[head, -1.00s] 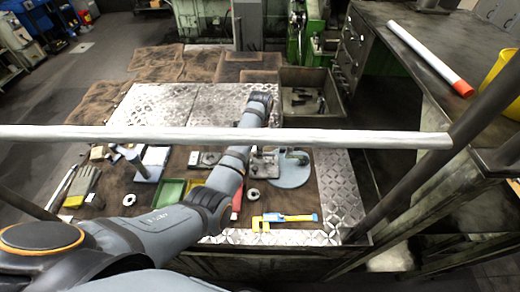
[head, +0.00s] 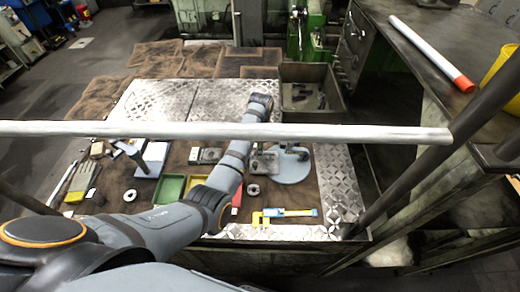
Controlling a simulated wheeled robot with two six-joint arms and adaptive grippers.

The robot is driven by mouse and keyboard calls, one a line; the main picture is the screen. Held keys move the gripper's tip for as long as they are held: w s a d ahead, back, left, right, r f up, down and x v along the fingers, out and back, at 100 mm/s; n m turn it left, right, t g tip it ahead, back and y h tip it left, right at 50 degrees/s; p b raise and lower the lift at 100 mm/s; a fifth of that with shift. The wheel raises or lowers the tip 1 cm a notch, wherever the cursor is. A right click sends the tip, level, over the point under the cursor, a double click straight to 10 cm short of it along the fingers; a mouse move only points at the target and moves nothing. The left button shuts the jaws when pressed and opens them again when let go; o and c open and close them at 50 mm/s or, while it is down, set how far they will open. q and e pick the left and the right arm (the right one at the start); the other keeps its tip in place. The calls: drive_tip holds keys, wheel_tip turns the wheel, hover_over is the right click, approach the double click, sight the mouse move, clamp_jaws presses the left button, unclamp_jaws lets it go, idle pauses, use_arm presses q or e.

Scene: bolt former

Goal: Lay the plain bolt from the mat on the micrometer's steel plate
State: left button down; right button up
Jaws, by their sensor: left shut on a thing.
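My left arm reaches from the lower left over the bench, its wrist (head: 262,103) beyond a pale bar. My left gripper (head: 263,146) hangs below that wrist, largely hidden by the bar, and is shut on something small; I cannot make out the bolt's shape. Just below it on the bench is a small grey metal plate (head: 264,165) with a fixture, beside a round grey-blue disc (head: 291,172). Which of these is the micrometer's plate is hard to tell. The brown mat (head: 115,180) lies under the tools. My right gripper is out of view.
Green (head: 170,188) and yellow trays, a white block (head: 155,157), a ring (head: 129,195), gloves (head: 80,180) and a yellow-blue measuring tool (head: 290,212) lie around. A grey bin (head: 310,75) stands behind.

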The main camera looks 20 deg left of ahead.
use_arm(q)
drive_tip(key=shift+f, duration=0.6)
drive_tip(key=c, duration=1.3)
unclamp_jaws()
wheel_tip(320, 180, up, 8)
drive_tip(key=shift+f, duration=0.2)
